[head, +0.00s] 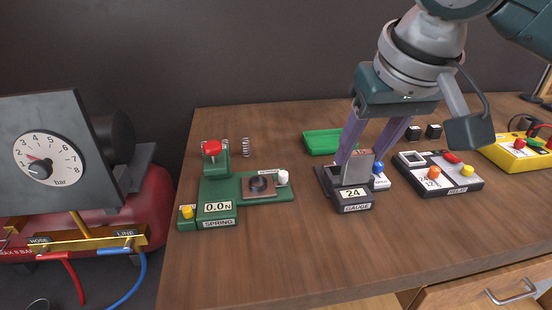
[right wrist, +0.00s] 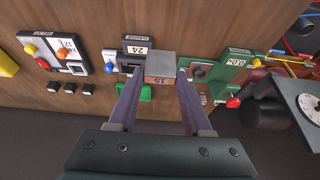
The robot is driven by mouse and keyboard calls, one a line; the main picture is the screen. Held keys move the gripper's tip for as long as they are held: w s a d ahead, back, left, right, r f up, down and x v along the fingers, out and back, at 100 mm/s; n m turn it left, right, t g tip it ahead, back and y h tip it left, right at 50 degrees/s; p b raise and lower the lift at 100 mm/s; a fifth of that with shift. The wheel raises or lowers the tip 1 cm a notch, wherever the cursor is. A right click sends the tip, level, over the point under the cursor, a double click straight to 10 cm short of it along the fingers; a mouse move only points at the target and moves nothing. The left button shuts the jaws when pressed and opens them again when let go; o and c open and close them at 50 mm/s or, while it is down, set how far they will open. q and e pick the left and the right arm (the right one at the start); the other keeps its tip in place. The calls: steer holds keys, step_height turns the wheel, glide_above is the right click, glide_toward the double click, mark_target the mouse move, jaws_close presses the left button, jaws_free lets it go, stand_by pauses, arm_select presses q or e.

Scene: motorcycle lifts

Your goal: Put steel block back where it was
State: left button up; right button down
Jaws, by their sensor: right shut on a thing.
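The steel block (head: 357,169) is a grey block between the fingers of my right gripper (head: 359,160), which is shut on it. In the right wrist view the block (right wrist: 160,65) sits between the two purple fingertips (right wrist: 160,72), with a small number label on its near face. In the head view it stands upright at the black gauge (head: 356,207), whose display reads 24. I cannot tell whether the block rests in the gauge or hangs just above it. The gauge (right wrist: 136,48) also shows in the right wrist view, beside the block. My left gripper is not in view.
The green spring tester (head: 222,190) stands left of the gauge, with a loose spring (head: 245,147) behind it. A green tray (head: 322,142) lies behind the gauge. The black relay box (head: 438,175) and yellow box (head: 520,150) stand right. The table's front (head: 300,260) is clear.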

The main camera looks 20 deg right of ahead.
steer(key=shift+f+b, duration=0.8)
steer(key=shift+f, duration=5.9)
steer(key=shift+f, duration=0.1)
steer(key=shift+c, duration=1.7)
jaws_free()
steer(key=shift+f, duration=0.1)
